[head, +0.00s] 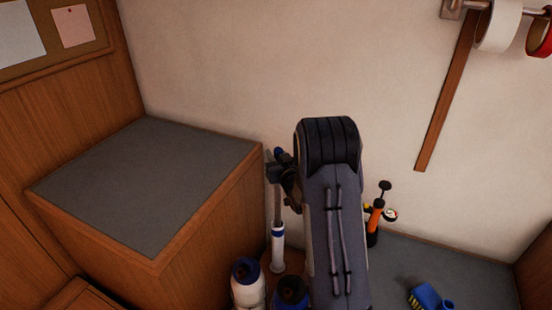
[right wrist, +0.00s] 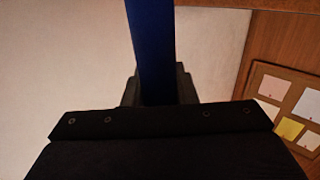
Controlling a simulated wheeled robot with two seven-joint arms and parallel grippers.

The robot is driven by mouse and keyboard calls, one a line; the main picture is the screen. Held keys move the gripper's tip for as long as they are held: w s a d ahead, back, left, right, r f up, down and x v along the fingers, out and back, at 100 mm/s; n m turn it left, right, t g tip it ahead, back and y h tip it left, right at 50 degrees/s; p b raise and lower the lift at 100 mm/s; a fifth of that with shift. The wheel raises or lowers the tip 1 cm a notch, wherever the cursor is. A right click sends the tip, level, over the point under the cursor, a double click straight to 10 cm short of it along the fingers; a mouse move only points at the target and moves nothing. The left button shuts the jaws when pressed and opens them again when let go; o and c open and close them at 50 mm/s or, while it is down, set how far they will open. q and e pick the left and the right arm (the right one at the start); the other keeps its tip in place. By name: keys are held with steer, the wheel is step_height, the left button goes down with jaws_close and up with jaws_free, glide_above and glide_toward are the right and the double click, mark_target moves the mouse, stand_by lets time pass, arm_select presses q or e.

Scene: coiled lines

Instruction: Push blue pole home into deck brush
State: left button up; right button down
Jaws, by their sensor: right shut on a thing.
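My right gripper (head: 284,172) is beside the right edge of the grey-topped cabinet, partly hidden by my own arm. In the right wrist view it is shut on the blue pole (right wrist: 152,45), which runs up out of the frame between the jaws. In the head view only a short blue bit of the pole (head: 279,152) shows at the gripper; the rest is hidden or cannot be told apart. A blue brush head with yellow bristles (head: 425,297), seemingly the deck brush, lies on the grey floor at the lower right, apart from the gripper. My left gripper is not in view.
The cabinet (head: 150,180) stands left. A white-and-blue cylinder with a grey shaft (head: 278,245) stands below my gripper, with bottles (head: 248,285) nearby. An orange pump (head: 375,222) stands right of my arm. Tape rolls (head: 498,25) hang upper right.

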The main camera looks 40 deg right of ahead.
step_height(320, 180, up, 30)
steer(key=p, duration=1.3)
steer(key=shift+f, duration=0.1)
